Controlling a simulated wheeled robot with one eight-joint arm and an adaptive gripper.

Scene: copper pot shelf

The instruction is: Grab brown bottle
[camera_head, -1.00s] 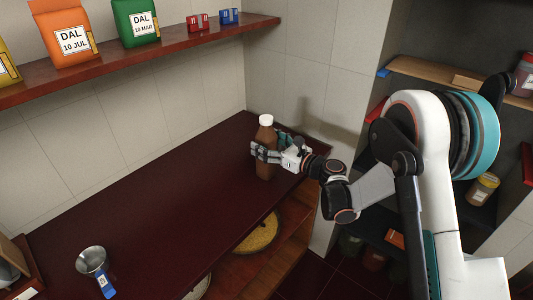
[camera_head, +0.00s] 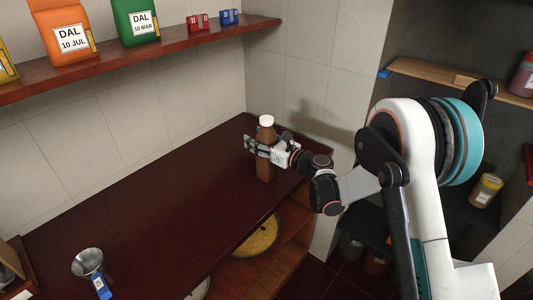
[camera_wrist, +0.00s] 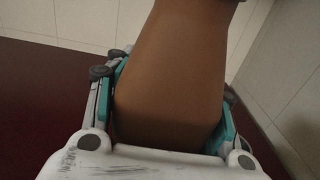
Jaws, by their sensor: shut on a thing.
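The brown bottle (camera_head: 265,172) with a white cap stands upright at the far right end of the dark red counter (camera_head: 150,215). My gripper (camera_head: 262,148) is shut around the bottle's body, below its neck. In the wrist view the brown bottle (camera_wrist: 175,75) fills the middle, with the teal-lined fingers of my gripper (camera_wrist: 172,110) on both sides of it. The bottle's base looks to be on or very near the counter; I cannot tell whether there is a gap.
An upper shelf (camera_head: 130,68) holds an orange bag (camera_head: 68,30), a green bag (camera_head: 136,20) and small red and blue items. The counter's middle is clear. A tiled wall is close behind the bottle.

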